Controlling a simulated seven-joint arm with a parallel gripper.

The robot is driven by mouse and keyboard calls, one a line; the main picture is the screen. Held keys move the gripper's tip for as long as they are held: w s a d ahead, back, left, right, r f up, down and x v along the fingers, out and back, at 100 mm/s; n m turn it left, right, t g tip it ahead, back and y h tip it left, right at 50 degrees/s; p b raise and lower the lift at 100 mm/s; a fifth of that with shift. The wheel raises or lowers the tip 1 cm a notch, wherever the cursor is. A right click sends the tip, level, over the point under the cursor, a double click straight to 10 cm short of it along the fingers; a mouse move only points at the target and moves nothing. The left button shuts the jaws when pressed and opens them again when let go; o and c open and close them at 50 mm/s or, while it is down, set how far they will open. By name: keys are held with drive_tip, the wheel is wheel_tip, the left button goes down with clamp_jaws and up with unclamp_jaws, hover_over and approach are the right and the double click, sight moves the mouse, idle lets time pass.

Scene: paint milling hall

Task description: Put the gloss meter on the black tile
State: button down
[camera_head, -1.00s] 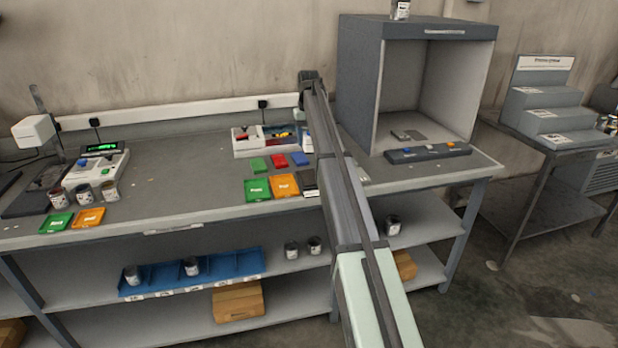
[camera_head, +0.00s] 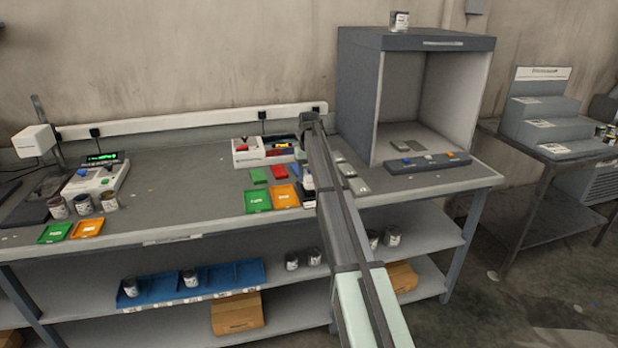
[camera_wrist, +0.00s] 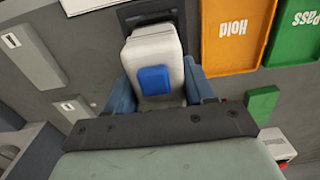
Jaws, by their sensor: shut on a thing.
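The gloss meter is a pale grey-white box with a blue button, seen in the wrist view (camera_wrist: 158,52). My gripper (camera_wrist: 162,92) is shut on it, with a blue finger along each side. The black tile (camera_wrist: 131,17) shows around the far end of the meter, which covers part of it. I cannot tell whether the meter touches the tile. In the head view my gripper (camera_head: 308,182) is low over the bench, just right of the orange Hold tray (camera_head: 285,196), and my arm hides part of it.
The green Pass tray (camera_head: 257,199) lies left of the Hold tray. Small coloured blocks and a divided white box (camera_head: 246,160) lie behind. Grey plates (camera_wrist: 32,55) lie on the other side of the tile. The grey viewing booth (camera_head: 360,95) stands at the right.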

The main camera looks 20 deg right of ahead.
drive_tip(key=shift+f, duration=0.35)
drive_tip(key=shift+c, duration=2)
unclamp_jaws()
drive_tip(key=shift+f, duration=0.15)
wheel_tip(320, 180, up, 12)
drive_tip(key=shift+r, duration=0.15)
